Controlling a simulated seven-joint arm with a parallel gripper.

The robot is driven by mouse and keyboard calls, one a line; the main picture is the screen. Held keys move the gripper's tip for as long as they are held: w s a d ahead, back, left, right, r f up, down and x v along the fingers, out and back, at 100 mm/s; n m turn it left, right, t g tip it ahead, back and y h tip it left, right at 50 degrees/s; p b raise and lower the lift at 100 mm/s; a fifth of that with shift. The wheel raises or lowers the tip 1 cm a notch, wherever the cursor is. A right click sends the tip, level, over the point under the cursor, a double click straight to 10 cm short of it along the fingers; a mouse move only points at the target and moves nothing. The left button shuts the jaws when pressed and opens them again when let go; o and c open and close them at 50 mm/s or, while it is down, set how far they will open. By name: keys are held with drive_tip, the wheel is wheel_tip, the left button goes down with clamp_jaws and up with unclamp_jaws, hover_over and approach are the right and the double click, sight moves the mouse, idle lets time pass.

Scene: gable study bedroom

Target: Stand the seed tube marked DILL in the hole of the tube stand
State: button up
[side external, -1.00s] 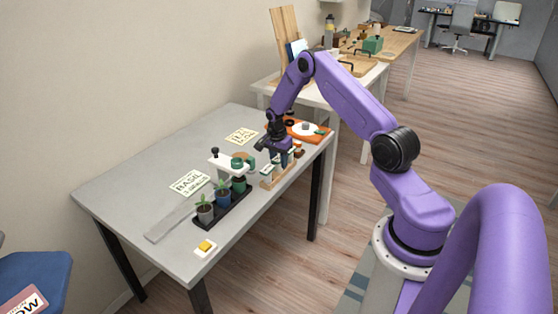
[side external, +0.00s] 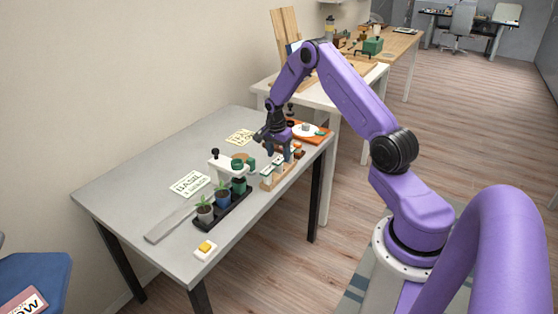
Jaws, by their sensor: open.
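My gripper (side external: 279,153) is open, pointing down at the far right part of the grey table, close above or beside a small wooden stand (side external: 278,178). The stand is a light wood block near the table's right edge. Small white-and-green pieces (side external: 269,165) show at the stand, partly behind the fingers; they may be seed tubes. Their markings are too small to read, so I cannot tell which is DILL. The stand's hole is not clear at this size.
Left of the stand are a white device with a black knob (side external: 225,163) and a black tray (side external: 222,213) with potted seedlings. Beyond the gripper lies an orange tray (side external: 325,138). A yellow-button box (side external: 206,250) sits at the front.

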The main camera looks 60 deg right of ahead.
wheel_tip(320, 180, up, 8)
drive_tip(key=a, duration=0.1)
drive_tip(key=s+a+r+n, duration=0.3)
drive_tip(key=a+n, duration=0.1)
drive_tip(key=a, duration=0.5)
drive_tip(key=s+a+r+n, duration=0.25)
drive_tip(key=a+n, duration=0.25)
drive_tip(key=a, duration=0.3)
drive_tip(key=s+a+r+n, duration=0.2)
drive_tip(key=a+r+n, duration=0.2)
drive_tip(key=a, duration=0.5)
drive_tip(key=s+a+r+n+y, duration=0.1)
drive_tip(key=s+a+r+n, duration=0.1)
drive_tip(key=s+a+n, duration=0.4)
drive_tip(key=s+a+r+n, duration=0.1)
drive_tip(key=s+a+n, duration=0.15)
drive_tip(key=s, duration=0.55)
drive_tip(key=s+d+n, duration=0.1)
drive_tip(key=s+n, duration=0.8)
drive_tip(key=s, duration=0.3)
drive_tip(key=shift+s+d+r+y, duration=0.15)
drive_tip(key=shift+s+d+y, duration=0.15)
drive_tip(key=shift+s+y, duration=0.1)
